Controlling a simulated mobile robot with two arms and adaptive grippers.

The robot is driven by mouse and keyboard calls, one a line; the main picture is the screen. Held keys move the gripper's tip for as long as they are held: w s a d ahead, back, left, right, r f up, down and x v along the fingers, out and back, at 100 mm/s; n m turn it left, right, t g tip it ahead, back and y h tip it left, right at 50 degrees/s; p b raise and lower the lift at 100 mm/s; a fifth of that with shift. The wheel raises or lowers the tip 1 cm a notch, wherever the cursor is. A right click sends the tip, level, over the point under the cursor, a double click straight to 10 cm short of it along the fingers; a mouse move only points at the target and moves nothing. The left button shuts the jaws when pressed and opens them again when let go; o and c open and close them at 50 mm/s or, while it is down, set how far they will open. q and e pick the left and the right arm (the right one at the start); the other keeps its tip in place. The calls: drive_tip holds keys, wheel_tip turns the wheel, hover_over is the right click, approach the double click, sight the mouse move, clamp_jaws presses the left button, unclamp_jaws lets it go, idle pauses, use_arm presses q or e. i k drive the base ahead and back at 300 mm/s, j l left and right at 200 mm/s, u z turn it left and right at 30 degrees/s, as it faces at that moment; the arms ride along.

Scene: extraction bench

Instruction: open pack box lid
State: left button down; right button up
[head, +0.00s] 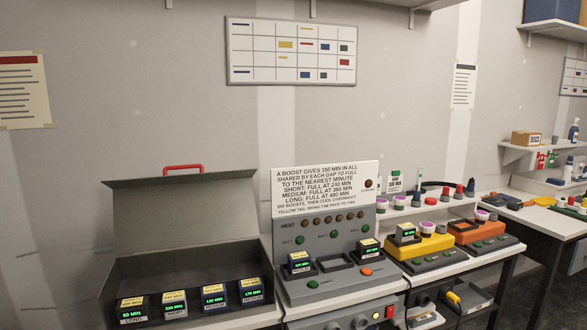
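The dark grey pack box (112,283) stands at the left of the bench in the head view. Its lid (182,213) is raised and leans back toward the wall, with a red handle (183,169) at its top edge. The box's inside is open to view. Several battery packs (208,300) with yellow tags and green displays stand in a row at its front. Neither of my grippers is in view, and nothing touches the lid.
Right of the box is a grey charger (340,289) with two packs in it and a white instruction sign (325,189) behind. Yellow (422,247) and orange (478,235) units stand further right. A lit red switch (390,312) is on the bench front.

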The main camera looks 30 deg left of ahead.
sight(165, 212)
drive_tip(key=j+z, duration=0.3)
drive_tip(key=j, duration=0.45)
drive_tip(key=j+z, duration=0.25)
drive_tip(key=j, duration=0.5)
drive_tip(key=k+j+z, duration=0.1)
drive_tip(key=j+z, duration=0.2)
drive_tip(key=j, duration=0.45)
